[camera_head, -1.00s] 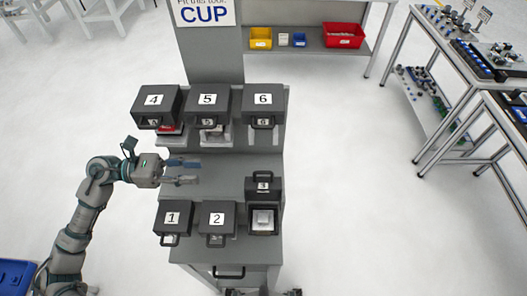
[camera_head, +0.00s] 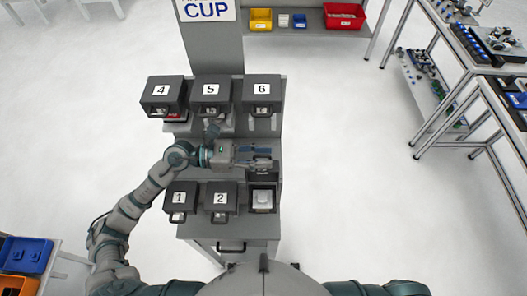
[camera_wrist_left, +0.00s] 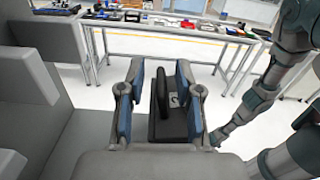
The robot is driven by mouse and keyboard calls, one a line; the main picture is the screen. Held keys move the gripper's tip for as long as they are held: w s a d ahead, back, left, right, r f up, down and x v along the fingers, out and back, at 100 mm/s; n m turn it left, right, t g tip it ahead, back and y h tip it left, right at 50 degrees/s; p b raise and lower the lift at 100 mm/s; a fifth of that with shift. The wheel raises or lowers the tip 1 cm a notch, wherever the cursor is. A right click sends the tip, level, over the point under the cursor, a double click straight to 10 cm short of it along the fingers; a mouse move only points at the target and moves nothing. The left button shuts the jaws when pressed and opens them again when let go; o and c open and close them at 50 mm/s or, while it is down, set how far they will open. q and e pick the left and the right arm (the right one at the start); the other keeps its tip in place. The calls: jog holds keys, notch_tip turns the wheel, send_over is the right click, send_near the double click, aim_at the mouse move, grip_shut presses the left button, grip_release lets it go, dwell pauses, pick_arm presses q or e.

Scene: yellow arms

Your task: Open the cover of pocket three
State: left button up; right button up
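Pocket three (camera_head: 262,212) is at the front right of the grey stand, its cover raised and a pale block (camera_head: 262,198) showing inside. My left gripper (camera_head: 264,156) is over the raised cover and hides much of it in the head view. In the left wrist view, the dark cover (camera_wrist_left: 174,128) with its upright handle (camera_wrist_left: 162,92) stands between my open left fingers (camera_wrist_left: 160,95). A gap shows on each side of the handle, so I see no grip on it. My right gripper is not in view.
The closed covers of pockets one (camera_head: 180,197) and two (camera_head: 219,197) lie left of pocket three. Pockets four (camera_head: 163,92), five (camera_head: 211,90) and six (camera_head: 262,90) are on the upper tier behind. Floor right of the stand is clear.

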pick_arm(q)
jog(key=shift+a, duration=0.15)
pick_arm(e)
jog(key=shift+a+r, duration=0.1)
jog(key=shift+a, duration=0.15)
pick_arm(q)
grip_shut()
jog(key=shift+s+f+m+b, duration=0.3)
jog(key=shift+m+b, duration=0.2)
jog(key=shift+b, duration=0.65)
jog(key=shift+s+r+m+b, duration=0.1)
jog(key=shift+s+m+b, duration=0.5)
jog(key=shift+s+b, duration=0.25)
jog(key=shift+s+r, duration=0.2)
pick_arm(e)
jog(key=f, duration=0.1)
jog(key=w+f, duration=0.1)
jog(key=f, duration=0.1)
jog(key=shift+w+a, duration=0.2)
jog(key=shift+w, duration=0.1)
pick_arm(q)
jog(key=shift+w, duration=0.1)
